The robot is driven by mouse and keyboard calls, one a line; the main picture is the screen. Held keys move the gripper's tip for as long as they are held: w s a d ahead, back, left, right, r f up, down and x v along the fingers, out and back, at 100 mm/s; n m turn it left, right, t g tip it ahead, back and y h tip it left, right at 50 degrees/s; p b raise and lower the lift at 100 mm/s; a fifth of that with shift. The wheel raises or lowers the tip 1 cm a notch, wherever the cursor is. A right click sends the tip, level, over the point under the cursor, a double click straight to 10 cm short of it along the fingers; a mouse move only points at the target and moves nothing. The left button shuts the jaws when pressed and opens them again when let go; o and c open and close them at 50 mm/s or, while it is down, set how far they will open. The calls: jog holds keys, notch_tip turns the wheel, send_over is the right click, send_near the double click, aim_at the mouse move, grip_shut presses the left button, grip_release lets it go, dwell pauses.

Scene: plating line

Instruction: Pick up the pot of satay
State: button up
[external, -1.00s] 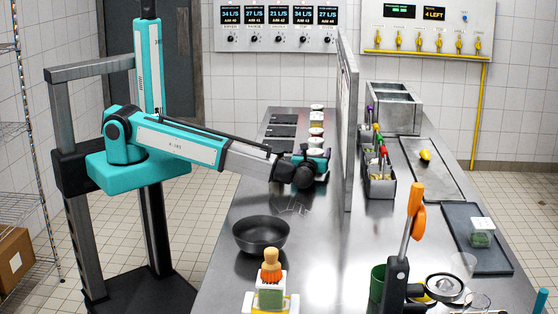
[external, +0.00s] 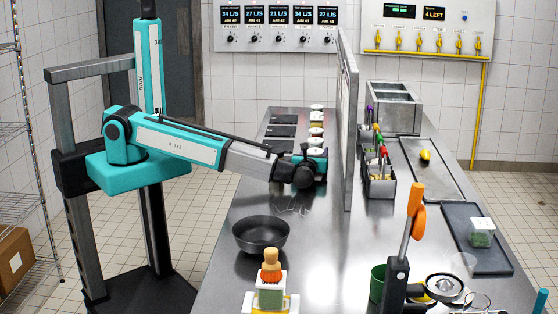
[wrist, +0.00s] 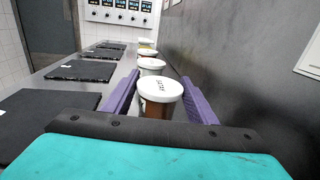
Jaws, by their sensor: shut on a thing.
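The nearest pot in the wrist view is the satay pot (wrist: 160,92), brown with a white lid that bears dark lettering too small to read surely. It stands upright between the purple fingers of my gripper (wrist: 160,103), which is shut on it. I cannot tell whether the pot's base touches the counter.
More lidded pots (wrist: 151,66) stand in a row just beyond. Dark slates (wrist: 82,70) lie to their left. An upright panel (external: 348,120) is close on the right.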

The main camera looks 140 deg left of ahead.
aim_at(316, 150)
jog(key=shift+r+b, duration=1.05)
jog(key=shift+r, duration=3.9)
